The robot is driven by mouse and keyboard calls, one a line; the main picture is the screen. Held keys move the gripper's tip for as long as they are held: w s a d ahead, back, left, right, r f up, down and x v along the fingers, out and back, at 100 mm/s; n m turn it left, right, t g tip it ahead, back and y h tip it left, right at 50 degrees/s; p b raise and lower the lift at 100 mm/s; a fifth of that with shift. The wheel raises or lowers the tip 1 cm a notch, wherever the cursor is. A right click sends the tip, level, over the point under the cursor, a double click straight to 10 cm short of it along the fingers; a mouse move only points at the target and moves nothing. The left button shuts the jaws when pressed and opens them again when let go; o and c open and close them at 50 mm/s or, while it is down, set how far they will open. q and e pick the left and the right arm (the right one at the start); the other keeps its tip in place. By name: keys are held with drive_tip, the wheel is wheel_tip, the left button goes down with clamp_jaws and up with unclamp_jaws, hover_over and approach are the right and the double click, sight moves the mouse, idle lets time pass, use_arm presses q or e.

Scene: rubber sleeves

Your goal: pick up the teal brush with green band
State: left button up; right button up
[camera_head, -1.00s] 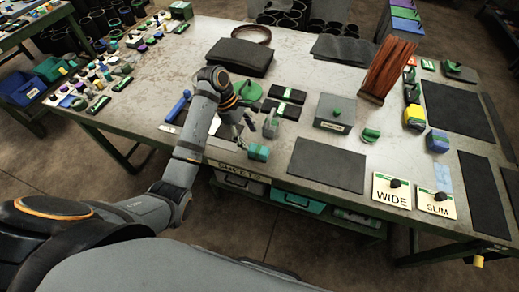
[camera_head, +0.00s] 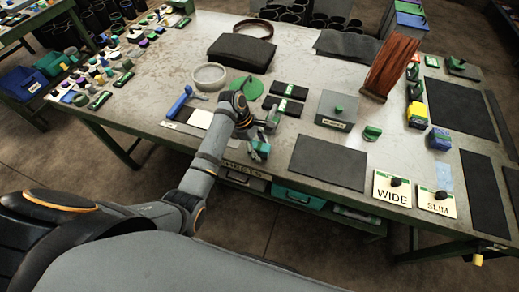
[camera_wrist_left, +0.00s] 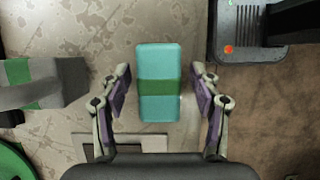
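The teal brush with green band (camera_wrist_left: 158,58) lies near the table's front edge. In the left wrist view it is a teal block with a green band across its middle, between my left gripper's fingers (camera_wrist_left: 161,95). The fingers are spread, one on each side, with a gap to the brush on both sides. In the head view the brush (camera_head: 259,147) is partly covered by my left gripper (camera_head: 255,137). How high the fingers are above the table is hard to tell. My right gripper is not in view.
A grey tool with a green band (camera_wrist_left: 45,83) lies left in the wrist view, with a green disc (camera_wrist_left: 12,163) below it. A dark device with a red light (camera_wrist_left: 237,40) is at upper right. A dark mat (camera_head: 328,162) lies right of the brush.

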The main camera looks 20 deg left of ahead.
sight(257, 144)
use_arm(q)
drive_tip(key=c, duration=1.1)
drive_tip(key=shift+c, duration=0.2)
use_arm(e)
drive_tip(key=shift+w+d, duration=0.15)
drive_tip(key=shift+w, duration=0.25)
use_arm(q)
drive_tip(key=shift+r, duration=0.1)
drive_tip(key=shift+r, duration=0.3)
drive_tip(key=r, duration=0.1)
drive_tip(key=s+r, duration=0.1)
drive_tip(key=r, duration=0.1)
drive_tip(key=s+r, duration=0.1)
drive_tip(key=r, duration=0.1)
drive_tip(key=shift+s, duration=0.1)
drive_tip(key=s+r+p, duration=0.6)
drive_tip(key=s+r, duration=0.1)
drive_tip(key=s, duration=0.4)
drive_tip(key=shift+s+p, duration=0.3)
drive_tip(key=shift+s, duration=0.05)
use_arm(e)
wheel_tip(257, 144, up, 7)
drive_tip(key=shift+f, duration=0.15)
use_arm(q)
drive_tip(key=shift+r, duration=0.1)
